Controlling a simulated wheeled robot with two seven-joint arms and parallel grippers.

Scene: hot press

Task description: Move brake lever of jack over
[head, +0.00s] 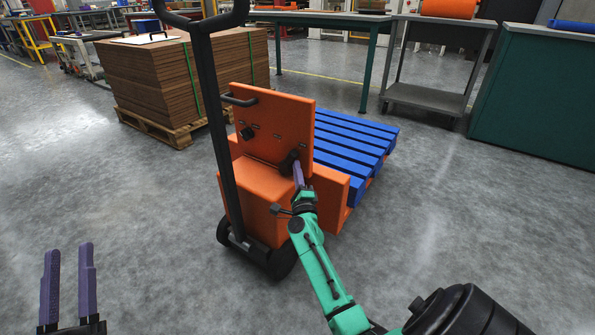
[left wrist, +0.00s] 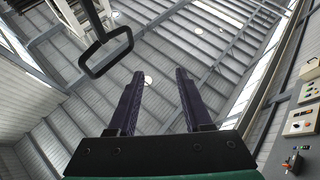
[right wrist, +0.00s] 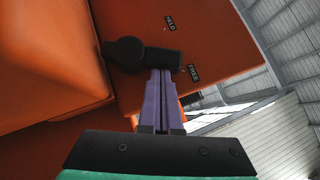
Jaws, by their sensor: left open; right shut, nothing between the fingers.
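The orange jack (head: 260,190) stands in the middle of the head view with its tall black handle (head: 215,110) at the left. Its black brake lever (right wrist: 158,58) shows in the right wrist view on the orange panel, its free end pointing close to the FREE label (right wrist: 193,72), with the HELD label (right wrist: 170,22) above. My right gripper (head: 298,166) is shut and empty; in the right wrist view its tips (right wrist: 162,73) are at the lever's lower side, and contact is unclear. My left gripper (head: 70,250) is open and empty, away from the jack at lower left.
A blue slatted pallet (head: 350,142) lies behind the jack's panel. A cardboard stack (head: 155,85) on a wooden pallet stands at back left. A metal cart (head: 430,97) and green cabinet (head: 535,95) stand at back right. The floor around the jack is clear.

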